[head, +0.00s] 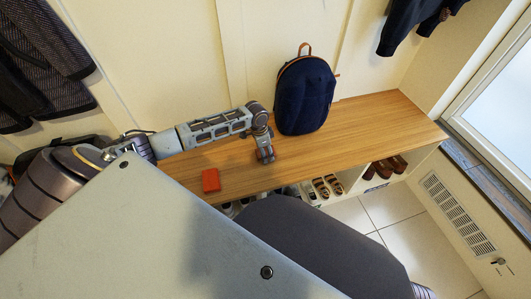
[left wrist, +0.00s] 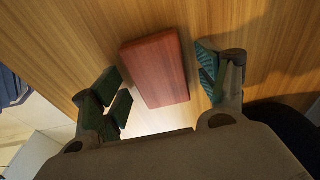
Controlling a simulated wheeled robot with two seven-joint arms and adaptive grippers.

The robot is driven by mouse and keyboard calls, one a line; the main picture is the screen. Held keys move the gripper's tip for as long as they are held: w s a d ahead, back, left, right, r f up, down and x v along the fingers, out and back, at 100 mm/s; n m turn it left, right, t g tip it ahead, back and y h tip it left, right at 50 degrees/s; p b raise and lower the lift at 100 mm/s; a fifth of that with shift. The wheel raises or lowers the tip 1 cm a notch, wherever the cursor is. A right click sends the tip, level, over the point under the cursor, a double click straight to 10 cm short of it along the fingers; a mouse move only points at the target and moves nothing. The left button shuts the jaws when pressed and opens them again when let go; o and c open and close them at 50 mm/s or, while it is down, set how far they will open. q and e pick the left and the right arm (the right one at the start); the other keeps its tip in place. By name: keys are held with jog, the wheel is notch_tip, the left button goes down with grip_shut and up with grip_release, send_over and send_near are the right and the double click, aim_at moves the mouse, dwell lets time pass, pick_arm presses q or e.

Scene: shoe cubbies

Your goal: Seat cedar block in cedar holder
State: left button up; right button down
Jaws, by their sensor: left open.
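A red-brown rectangular block (head: 211,180), which looks like the cedar block, lies flat on the wooden bench near its front edge. My left gripper (head: 265,156) is over the bench, to the right of the block and apart from it in the head view. In the left wrist view the block (left wrist: 157,69) shows between the two spread green-padded fingers, and neither finger is seen closed on it. The left gripper is open and empty. I cannot make out a cedar holder in either view. My right gripper is not in view.
A navy backpack (head: 306,93) stands on the bench (head: 385,118), just right of and behind my left gripper. Shoes (head: 326,187) sit in cubbies below. The right part of the bench top is clear. Dark clothes (head: 412,24) hang on the wall.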

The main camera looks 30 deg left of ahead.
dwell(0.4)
pick_arm(q)
jog(key=c, duration=1.1)
jog(key=shift+c, duration=0.2)
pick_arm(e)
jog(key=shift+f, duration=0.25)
